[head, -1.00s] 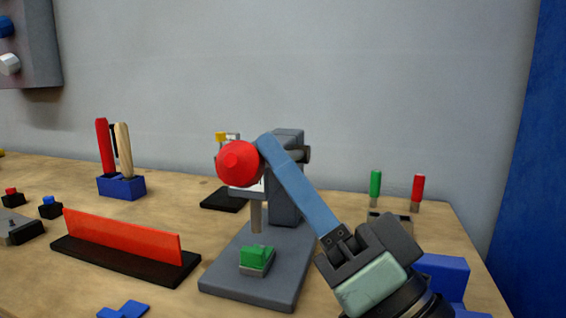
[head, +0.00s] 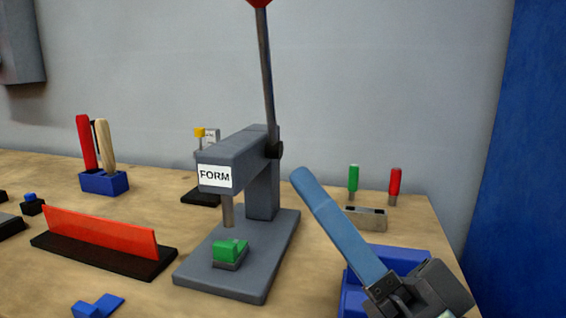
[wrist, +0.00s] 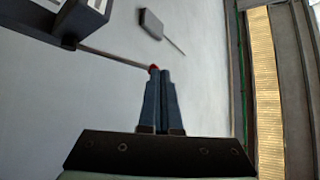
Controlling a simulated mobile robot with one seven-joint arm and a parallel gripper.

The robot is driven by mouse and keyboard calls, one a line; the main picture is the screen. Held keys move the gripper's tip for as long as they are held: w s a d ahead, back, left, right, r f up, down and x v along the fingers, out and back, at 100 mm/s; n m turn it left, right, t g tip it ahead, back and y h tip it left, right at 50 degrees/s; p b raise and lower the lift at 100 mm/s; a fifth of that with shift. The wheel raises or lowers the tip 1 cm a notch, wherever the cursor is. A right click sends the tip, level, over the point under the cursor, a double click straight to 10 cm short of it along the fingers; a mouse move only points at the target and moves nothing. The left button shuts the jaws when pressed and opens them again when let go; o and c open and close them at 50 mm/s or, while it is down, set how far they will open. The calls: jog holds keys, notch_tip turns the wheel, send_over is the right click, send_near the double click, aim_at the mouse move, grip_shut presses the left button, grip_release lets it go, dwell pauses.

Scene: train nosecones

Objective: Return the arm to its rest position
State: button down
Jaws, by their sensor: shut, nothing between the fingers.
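My gripper (head: 302,177) is shut and empty in the head view, its blue fingers together and pointing up and left, to the right of the grey press (head: 262,190) and apart from it. In the wrist view my gripper (wrist: 159,72) shows both fingers closed side by side. The press bears a "FORM" label. Its lever (head: 266,85) stands nearly upright, with the red knob (head: 259,2) cut off by the top edge. The red knob also shows just beyond the fingertips in the wrist view (wrist: 153,68). A green piece (head: 230,249) sits on the press base beneath the ram.
A blue bin (head: 400,258) stands behind my gripper at right. A metal block (head: 366,218) and green and red-handled tools (head: 395,182) stand beyond it. A red strip on a black base (head: 100,235) and a blue tool holder (head: 104,183) are at left. Space above the right side is clear.

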jog(key=shift+v, duration=0.9)
jog(key=shift+w, duration=0.1)
jog(key=w+a+r+n+t+h, duration=0.2)
jog(key=w+a+r+t+h, duration=0.15)
jog(key=h, duration=0.35)
jog(key=s+a+r+t+h, duration=0.2)
jog(key=s+r+t+h, duration=0.2)
jog(key=r+h, duration=0.45)
notch_tip(320, 180, up, 32)
jog(key=p, duration=3.1)
jog(key=shift+d, duration=0.2)
jog(key=shift+s, duration=0.1)
